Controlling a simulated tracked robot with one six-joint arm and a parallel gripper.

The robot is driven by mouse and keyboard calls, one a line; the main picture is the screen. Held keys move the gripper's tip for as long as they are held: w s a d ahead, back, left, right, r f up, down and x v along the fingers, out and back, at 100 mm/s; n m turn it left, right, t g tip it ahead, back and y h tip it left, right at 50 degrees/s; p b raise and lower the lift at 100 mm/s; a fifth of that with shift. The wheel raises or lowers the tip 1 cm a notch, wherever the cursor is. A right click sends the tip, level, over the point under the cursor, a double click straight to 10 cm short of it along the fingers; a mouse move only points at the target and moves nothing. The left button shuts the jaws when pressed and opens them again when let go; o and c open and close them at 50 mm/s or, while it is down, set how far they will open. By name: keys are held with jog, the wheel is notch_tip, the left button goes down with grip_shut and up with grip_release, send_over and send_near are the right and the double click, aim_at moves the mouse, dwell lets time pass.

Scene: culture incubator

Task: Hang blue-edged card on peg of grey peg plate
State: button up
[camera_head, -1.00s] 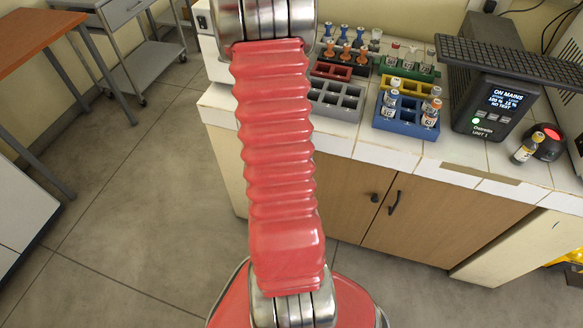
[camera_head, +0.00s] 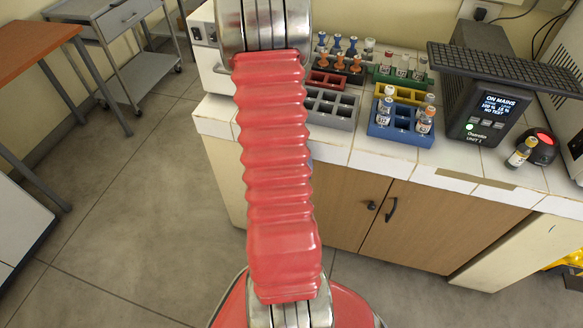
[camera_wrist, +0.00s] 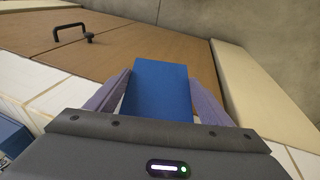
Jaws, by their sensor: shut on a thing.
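In the wrist view my gripper (camera_wrist: 160,100) has its two purple-grey fingers on either side of a flat blue piece (camera_wrist: 160,82), and it is shut on it. This looks like the blue-edged card; only a plain blue face shows, and its lower part is hidden behind the gripper body. Beyond it lie the brown cabinet front and the floor. In the head view my arm hides the gripper, and only a sliver of blue shows beside the arm. I cannot make out the grey peg plate or its peg in either view.
The white-tiled counter (camera_head: 440,168) holds a blue rack (camera_head: 400,136) with vials, a grey rack (camera_head: 331,110), a black UPS unit (camera_head: 490,112) under a dark keyboard-like grid (camera_head: 510,68), and a vial (camera_head: 521,152) beside a red-lit device (camera_head: 542,145). Cabinet handles (camera_head: 391,209) stick out below.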

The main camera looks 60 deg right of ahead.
jog(key=shift+w+d+f, duration=0.1)
jog(key=shift+d+f, duration=0.1)
jog(key=shift+d, duration=0.2)
dwell(0.5)
jog(key=o, duration=1.1)
jog(key=shift+r, duration=0.1)
jog(key=v, duration=1.3)
jog(key=shift+r, duration=0.25)
jog(key=shift+a+n, duration=0.15)
jog(key=shift+n, duration=0.15)
